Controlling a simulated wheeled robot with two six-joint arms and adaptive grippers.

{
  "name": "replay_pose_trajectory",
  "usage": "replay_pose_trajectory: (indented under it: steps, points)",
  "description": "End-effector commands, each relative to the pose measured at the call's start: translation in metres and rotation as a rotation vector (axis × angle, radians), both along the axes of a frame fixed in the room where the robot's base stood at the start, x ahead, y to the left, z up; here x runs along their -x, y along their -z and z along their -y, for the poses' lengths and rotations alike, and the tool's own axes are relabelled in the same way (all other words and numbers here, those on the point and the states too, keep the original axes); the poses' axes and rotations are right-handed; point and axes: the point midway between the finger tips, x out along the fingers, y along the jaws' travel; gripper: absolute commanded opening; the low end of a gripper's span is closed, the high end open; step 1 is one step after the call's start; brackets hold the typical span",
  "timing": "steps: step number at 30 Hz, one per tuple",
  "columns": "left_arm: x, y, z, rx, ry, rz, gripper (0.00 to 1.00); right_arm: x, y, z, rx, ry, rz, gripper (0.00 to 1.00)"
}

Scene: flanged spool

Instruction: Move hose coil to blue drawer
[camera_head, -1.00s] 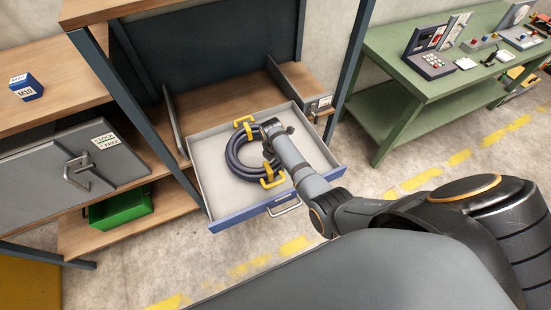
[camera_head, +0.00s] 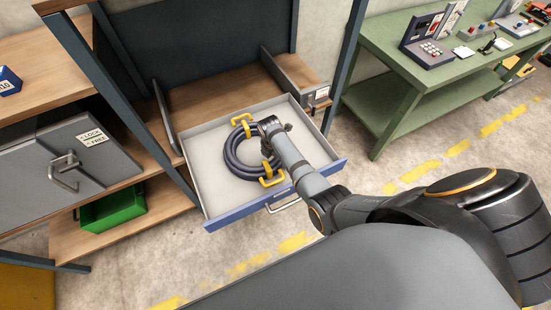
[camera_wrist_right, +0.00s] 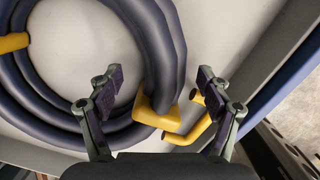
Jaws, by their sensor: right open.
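The hose coil (camera_head: 233,154), dark blue with yellow clips, lies flat inside the open blue-fronted drawer (camera_head: 210,177). My right gripper (camera_head: 264,138) reaches over the coil's right side in the head view, partly covering it. In the right wrist view the right gripper (camera_wrist_right: 157,85) is open, its fingers apart on either side of the coil's hose (camera_wrist_right: 163,60) and a yellow clip (camera_wrist_right: 157,118). Whether the fingers touch the hose cannot be told. My left gripper is out of view.
A grey cabinet with a handle (camera_head: 40,165) stands at the left, above a green bin (camera_head: 113,209). A green workbench (camera_head: 400,75) with control boxes stands at the right. The drawer's left half has bare floor around the coil.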

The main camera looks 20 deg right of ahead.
Motion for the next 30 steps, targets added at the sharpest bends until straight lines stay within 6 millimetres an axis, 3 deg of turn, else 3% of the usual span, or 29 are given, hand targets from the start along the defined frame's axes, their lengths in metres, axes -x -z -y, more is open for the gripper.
replay_pose_trajectory:
  steps: [5,18,22,30]
  points:
    - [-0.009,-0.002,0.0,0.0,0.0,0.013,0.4,-0.001,-0.013,-0.001,0.0,0.001,0.005,0.78]
    - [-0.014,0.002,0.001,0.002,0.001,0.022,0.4,0.004,-0.106,-0.012,0.0,0.001,0.005,0.78]
    - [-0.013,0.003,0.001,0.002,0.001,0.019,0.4,0.006,-0.117,-0.012,0.0,0.0,0.002,0.78]
    - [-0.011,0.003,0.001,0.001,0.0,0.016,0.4,0.006,-0.12,-0.013,0.0,0.0,0.001,0.78]
